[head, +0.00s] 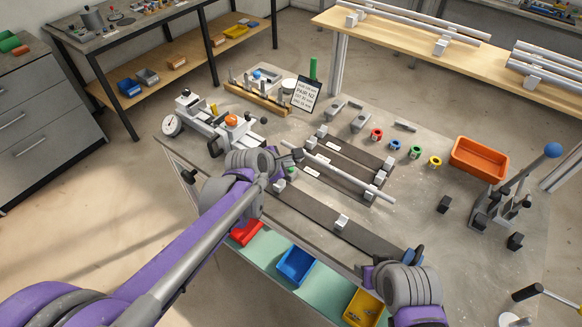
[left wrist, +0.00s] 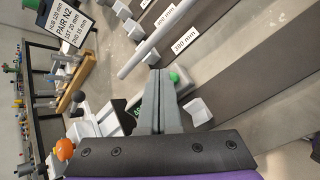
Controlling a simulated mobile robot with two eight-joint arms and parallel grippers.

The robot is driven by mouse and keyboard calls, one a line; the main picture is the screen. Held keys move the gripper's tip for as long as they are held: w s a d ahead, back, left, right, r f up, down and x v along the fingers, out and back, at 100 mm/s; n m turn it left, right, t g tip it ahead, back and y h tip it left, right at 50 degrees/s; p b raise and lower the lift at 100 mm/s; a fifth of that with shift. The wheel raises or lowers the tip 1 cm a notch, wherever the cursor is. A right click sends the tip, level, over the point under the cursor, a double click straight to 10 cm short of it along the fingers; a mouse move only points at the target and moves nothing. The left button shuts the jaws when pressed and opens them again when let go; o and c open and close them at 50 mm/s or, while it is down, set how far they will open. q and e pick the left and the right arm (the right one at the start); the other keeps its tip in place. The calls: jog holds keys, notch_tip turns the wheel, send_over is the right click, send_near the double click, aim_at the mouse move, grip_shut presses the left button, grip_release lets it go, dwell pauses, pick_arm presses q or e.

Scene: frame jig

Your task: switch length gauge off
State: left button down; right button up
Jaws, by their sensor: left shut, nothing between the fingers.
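A grey block with a round green button (left wrist: 174,77), which I take to be the length gauge, lies just beyond my left fingertips in the left wrist view. A patch of green display characters (left wrist: 138,111) shows beside the fingers, partly hidden by them. In the head view a small green spot (head: 293,171) shows just below my left gripper (head: 294,153). The left gripper is shut and empty; its fingers also show in the left wrist view (left wrist: 159,73). I cannot tell whether they touch the button. My right arm is at the lower right; its fingers are not clear.
A silver bar (head: 340,171) lies across supports beside the gauge. A device with a dial (head: 172,124) and an orange knob (head: 231,120) stands left of my gripper. A sign (head: 306,94) stands behind. An orange tray (head: 479,158) and a lever press (head: 505,205) stand at the right.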

pick_arm(q)
jog(key=shift+f, duration=0.1)
pick_arm(e)
jog(key=shift+f, duration=0.1)
pick_arm(q)
jog(key=shift+f+b, duration=0.35)
jog(key=shift+f, duration=0.05)
pick_arm(e)
jog(key=shift+s+f, duration=0.15)
jog(key=shift+f, duration=0.25)
pick_arm(q)
jog(key=shift+s, duration=0.1)
jog(key=shift+r, duration=0.15)
pick_arm(e)
jog(key=shift+r, duration=0.15)
pick_arm(q)
jog(key=shift+r, duration=0.3)
pick_arm(e)
jog(key=shift+r, duration=0.15)
